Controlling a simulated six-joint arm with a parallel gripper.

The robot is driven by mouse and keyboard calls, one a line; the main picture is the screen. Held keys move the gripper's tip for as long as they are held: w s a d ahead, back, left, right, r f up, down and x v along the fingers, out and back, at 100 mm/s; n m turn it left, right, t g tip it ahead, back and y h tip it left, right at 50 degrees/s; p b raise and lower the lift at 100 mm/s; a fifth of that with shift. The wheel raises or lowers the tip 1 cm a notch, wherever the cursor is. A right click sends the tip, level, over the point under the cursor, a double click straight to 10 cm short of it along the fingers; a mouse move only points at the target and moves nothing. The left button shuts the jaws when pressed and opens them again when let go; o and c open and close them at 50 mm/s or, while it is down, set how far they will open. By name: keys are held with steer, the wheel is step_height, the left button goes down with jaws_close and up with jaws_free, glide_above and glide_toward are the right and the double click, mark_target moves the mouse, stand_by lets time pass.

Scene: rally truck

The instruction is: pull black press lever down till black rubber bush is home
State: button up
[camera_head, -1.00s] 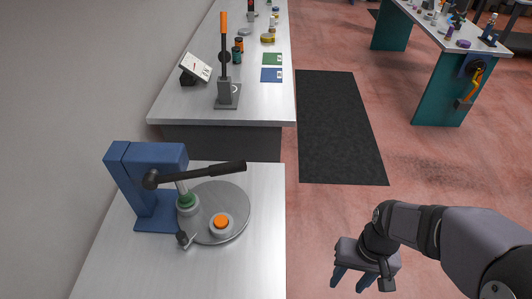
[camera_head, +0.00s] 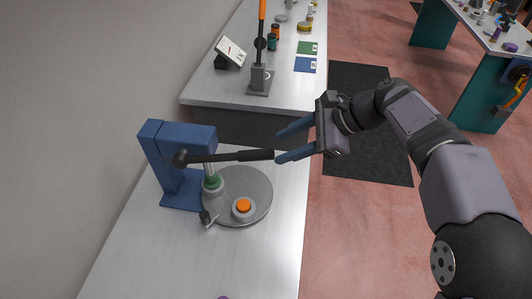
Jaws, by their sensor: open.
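The black press lever (camera_head: 225,157) sticks out to the right from the blue press (camera_head: 185,150), nearly level. My gripper (camera_head: 280,146) is open at the lever's free end, its two blue fingers pointing left. In the picture one finger lies above the lever tip and one below it; I cannot tell whether either touches. Under the press ram a green piece (camera_head: 212,183) sits on a grey holder on the round plate (camera_head: 258,184). I cannot make out the black rubber bush.
An orange-topped grey piece (camera_head: 243,208) stands on the round plate, with a small dark clamp handle (camera_head: 206,217) at its edge. Behind is a second bench (camera_head: 215,98) with an orange-handled lever tool (camera_head: 260,75). The near bench front is mostly clear.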

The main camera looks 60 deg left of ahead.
mark_target(272, 152)
steer(key=shift+m, duration=0.3)
steer(key=shift+p+x, duration=1.4)
steer(key=shift+x, duration=2.3)
steer(key=shift+c, duration=0.4)
jaws_close()
